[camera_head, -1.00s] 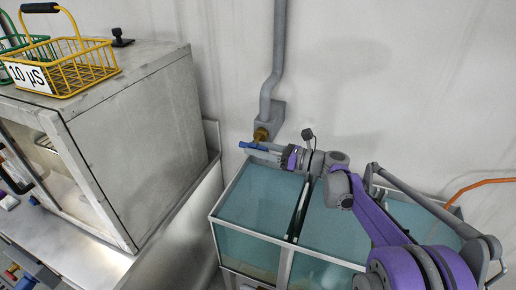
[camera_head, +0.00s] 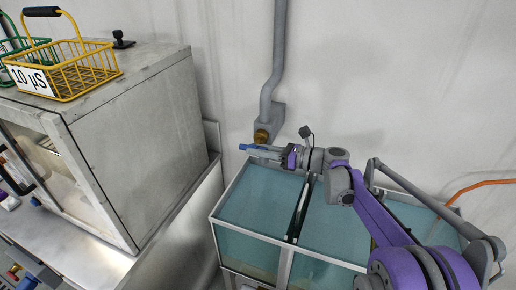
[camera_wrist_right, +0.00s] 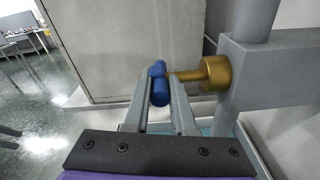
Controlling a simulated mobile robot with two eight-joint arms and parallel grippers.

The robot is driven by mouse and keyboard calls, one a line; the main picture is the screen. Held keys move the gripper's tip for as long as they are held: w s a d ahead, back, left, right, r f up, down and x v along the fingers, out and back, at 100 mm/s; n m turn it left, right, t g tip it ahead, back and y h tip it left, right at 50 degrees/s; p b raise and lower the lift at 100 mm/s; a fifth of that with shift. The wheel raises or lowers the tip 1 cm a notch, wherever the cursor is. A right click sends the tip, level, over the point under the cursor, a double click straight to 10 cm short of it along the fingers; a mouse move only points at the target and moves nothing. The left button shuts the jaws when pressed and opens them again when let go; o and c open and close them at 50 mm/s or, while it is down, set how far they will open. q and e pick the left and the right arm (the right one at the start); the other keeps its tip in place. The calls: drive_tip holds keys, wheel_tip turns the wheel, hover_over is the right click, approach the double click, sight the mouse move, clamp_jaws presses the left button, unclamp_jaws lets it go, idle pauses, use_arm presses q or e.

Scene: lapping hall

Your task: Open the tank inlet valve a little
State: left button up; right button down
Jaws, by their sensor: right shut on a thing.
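The tank inlet valve is a brass body (camera_head: 262,135) with a blue handle (camera_head: 247,147), at the lower end of a grey wall pipe, above the back-left corner of the tank. In the right wrist view the blue handle (camera_wrist_right: 160,92) lies between my two grey fingers, and the brass stem (camera_wrist_right: 207,73) runs right from it into a grey block. My right gripper (camera_head: 262,152) is shut on the blue handle, reaching in from the right over the tank. The fingers partly hide the handle. My left gripper is not in view.
The glass-walled tank (camera_head: 237,218) with teal covers or water stands below my right arm. A grey cabinet (camera_head: 145,125) stands to the left, with a yellow wire basket (camera_head: 85,78) labelled "10 µS" on top. The grey pipe (camera_head: 278,50) runs up the wall.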

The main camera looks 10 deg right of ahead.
drive_tip(key=shift+r+g+h+p, duration=0.35)
drive_tip(key=shift+g+h+p, duration=0.45)
drive_tip(key=shift+h+p, duration=0.25)
drive_tip(key=shift+w+g+h+p, duration=0.1)
drive_tip(key=shift+g+h+p, duration=0.55)
drive_tip(key=shift+h, duration=0.2)
drive_tip(key=c, duration=0.8)
unclamp_jaws()
drive_tip(key=shift+o, duration=0.2)
drive_tip(key=v, duration=1)
drive_tip(key=shift+s+r, duration=0.25)
drive_tip(key=shift+r, duration=0.05)
drive_tip(key=shift+d, duration=0.15)
